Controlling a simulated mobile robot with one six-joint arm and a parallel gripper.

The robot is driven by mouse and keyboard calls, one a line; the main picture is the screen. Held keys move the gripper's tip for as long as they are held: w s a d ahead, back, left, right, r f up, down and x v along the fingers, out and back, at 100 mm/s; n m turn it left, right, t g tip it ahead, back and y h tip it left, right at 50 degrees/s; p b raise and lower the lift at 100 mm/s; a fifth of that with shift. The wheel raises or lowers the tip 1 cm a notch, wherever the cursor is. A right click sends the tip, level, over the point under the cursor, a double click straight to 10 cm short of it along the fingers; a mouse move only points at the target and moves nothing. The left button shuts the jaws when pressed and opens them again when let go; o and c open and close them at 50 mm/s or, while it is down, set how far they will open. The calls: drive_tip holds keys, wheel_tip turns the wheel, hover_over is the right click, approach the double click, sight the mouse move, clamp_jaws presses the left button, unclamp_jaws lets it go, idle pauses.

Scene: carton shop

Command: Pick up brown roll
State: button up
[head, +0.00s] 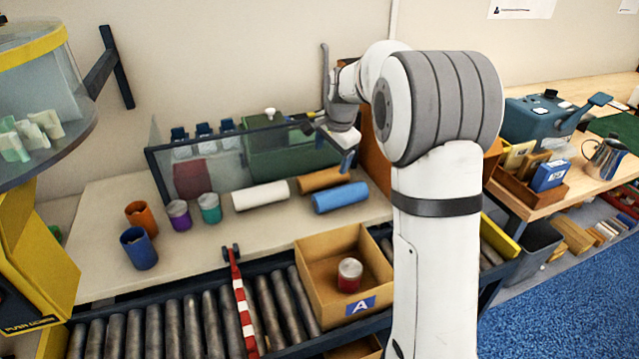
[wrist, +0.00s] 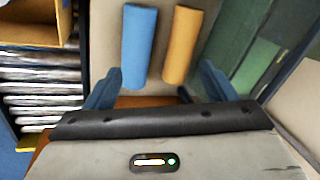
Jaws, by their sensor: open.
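In the wrist view the brown roll (wrist: 182,45) lies beyond my fingers, right of the blue roll (wrist: 139,46). My gripper (wrist: 157,85) is open and empty, its two blue fingers spread apart. In the head view it hangs above and behind the rolls, partly hidden by my arm. The brown roll is apart from the fingers.
A clear-walled enclosure with a green box (head: 290,150) stands behind the rolls. Orange (head: 140,218), dark blue (head: 139,248), purple (head: 179,215) and teal (head: 209,208) cans stand left. A carton (head: 325,265) holding a red can (head: 349,275) sits on the roller conveyor (head: 190,320) in front.

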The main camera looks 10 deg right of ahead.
sight(322, 174)
drive_tip(key=w+f+m, duration=0.1)
drive_tip(key=w+f, duration=0.2)
drive_tip(key=f, duration=0.2)
drive_tip(key=w+f+m+b, duration=0.1)
drive_tip(key=w+f, duration=0.2)
drive_tip(key=f, duration=0.1)
drive_tip(key=w+a+f, duration=0.1)
drive_tip(key=w+f, duration=0.3)
drive_tip(key=f, duration=0.1)
drive_tip(key=shift+f+m+b, duration=0.3)
drive_tip(key=shift+f+m, duration=0.05)
drive_tip(key=shift+m, duration=0.05)
drive_tip(key=shift+s, duration=0.1)
drive_tip(key=shift+c, duration=0.5)
drive_tip(key=c, duration=1.1)
drive_tip(key=shift+r, duration=0.1)
